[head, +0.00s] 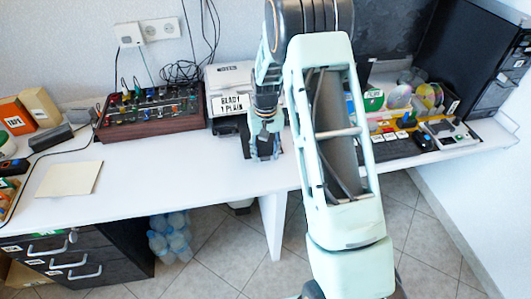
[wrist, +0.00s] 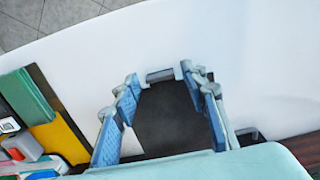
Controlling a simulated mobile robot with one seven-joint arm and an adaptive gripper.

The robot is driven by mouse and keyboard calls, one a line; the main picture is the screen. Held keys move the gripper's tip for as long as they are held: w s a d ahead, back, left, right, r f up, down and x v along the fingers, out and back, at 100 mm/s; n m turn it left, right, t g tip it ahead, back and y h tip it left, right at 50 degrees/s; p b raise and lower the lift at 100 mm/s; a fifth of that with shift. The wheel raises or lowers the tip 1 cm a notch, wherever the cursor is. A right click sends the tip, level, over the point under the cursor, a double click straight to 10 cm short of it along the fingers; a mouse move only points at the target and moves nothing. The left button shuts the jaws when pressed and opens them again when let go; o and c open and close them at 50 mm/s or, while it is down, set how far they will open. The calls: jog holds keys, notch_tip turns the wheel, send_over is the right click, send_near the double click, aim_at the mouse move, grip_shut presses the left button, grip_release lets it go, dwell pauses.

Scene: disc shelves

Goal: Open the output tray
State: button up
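The white printer (head: 228,78) stands at the back of the desk, partly behind my arm, with a paper label on its front. My gripper (head: 264,156) points down just in front of the printer's right side. In the wrist view my gripper (wrist: 162,82) is open, its two blue-padded fingers spread apart. A dark flat surface (wrist: 168,120) lies between and below the fingers, with a small grey piece at its far end; it looks like the output tray. I cannot tell whether the fingers touch it. In the head view the gripper hides most of this spot.
A wooden-sided box with knobs and cables (head: 150,112) stands left of the printer. Discs (head: 428,95) and a coloured keyboard-like device (head: 395,140) are on the right. A paper sheet (head: 69,178) lies at the left. The desk's front strip (head: 180,165) is clear.

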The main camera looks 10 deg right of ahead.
notch_tip(320, 180, up, 12)
dwell(0.7)
dwell(0.4)
